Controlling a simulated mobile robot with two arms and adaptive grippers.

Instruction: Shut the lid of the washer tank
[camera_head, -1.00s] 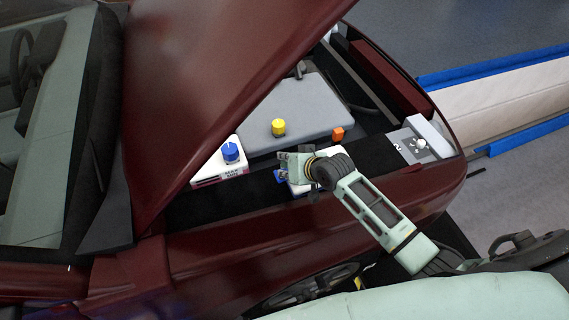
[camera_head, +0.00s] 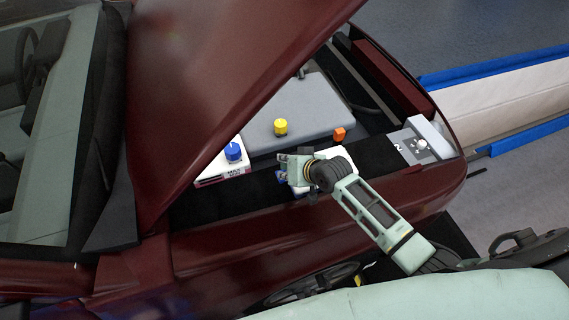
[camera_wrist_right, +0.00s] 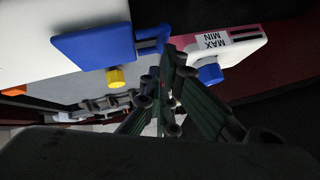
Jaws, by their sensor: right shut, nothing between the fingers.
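The washer tank's blue lid (camera_wrist_right: 95,48) shows large in the wrist view, with a narrower blue part beside it near my fingertips. In the head view only a small blue piece (camera_head: 281,176) shows beside my right gripper (camera_head: 288,165), which hides most of the tank. I cannot tell the lid's exact angle. My right gripper is shut and empty; its fingertips (camera_wrist_right: 167,55) come together in the wrist view close to the blue part. I cannot tell whether they touch it. My left gripper is out of view.
A white reservoir (camera_head: 222,174) with a blue cap and MAX/MIN label stands left of the gripper. A grey cover with a yellow cap (camera_head: 280,127) and an orange block (camera_head: 339,134) lie behind. The raised dark red hood (camera_head: 235,70) overhangs the left side.

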